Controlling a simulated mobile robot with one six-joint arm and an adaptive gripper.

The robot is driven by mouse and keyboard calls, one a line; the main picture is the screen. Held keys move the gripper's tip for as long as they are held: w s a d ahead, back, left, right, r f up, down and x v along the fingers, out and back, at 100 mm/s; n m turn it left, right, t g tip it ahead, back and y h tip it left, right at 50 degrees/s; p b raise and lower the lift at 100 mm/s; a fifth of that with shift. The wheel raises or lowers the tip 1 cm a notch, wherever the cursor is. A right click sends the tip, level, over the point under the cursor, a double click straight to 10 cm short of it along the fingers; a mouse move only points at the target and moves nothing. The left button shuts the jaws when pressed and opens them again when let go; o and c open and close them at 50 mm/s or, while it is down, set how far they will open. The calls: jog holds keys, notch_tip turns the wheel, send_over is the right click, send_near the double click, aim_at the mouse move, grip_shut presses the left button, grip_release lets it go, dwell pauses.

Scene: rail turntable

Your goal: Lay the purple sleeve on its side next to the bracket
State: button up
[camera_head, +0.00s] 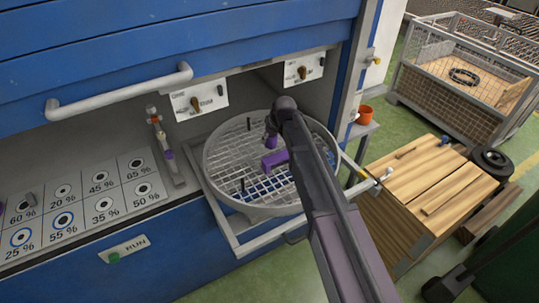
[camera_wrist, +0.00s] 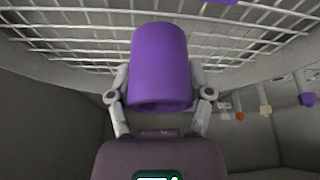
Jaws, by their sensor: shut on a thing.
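The purple sleeve (camera_wrist: 160,62) is a hollow cylinder held between the two fingers of my gripper (camera_wrist: 160,95) in the wrist view, with its open rim toward the camera. In the head view the sleeve (camera_head: 271,141) shows as a small purple piece below my gripper (camera_head: 271,128), over the round wire turntable (camera_head: 222,185). A purple block (camera_head: 275,161), seemingly the bracket, lies on the turntable mesh just below the sleeve in the picture. A purple edge (camera_wrist: 218,1) at the top of the wrist view may be the same block. Whether the sleeve touches the mesh cannot be told.
Dark upright pins (camera_head: 248,124) stand on the turntable. A blue cabinet (camera_head: 90,70) with a white handle (camera_head: 120,92) rises behind and left. A wooden-topped box (camera_head: 425,190) stands to the right. The mesh at the front left looks clear.

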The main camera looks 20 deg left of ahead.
aim_at(275, 140)
jog(key=shift+f+b, duration=0.95)
jog(key=shift+f, duration=0.35)
jog(key=shift+f+b, duration=1.9)
jog(key=shift+f, duration=0.2)
jog(key=o, duration=1.3)
jog(key=shift+r, duration=0.1)
jog(key=shift+r, duration=0.2)
jog(key=p+v, duration=1.1)
jog(key=v, duration=0.1)
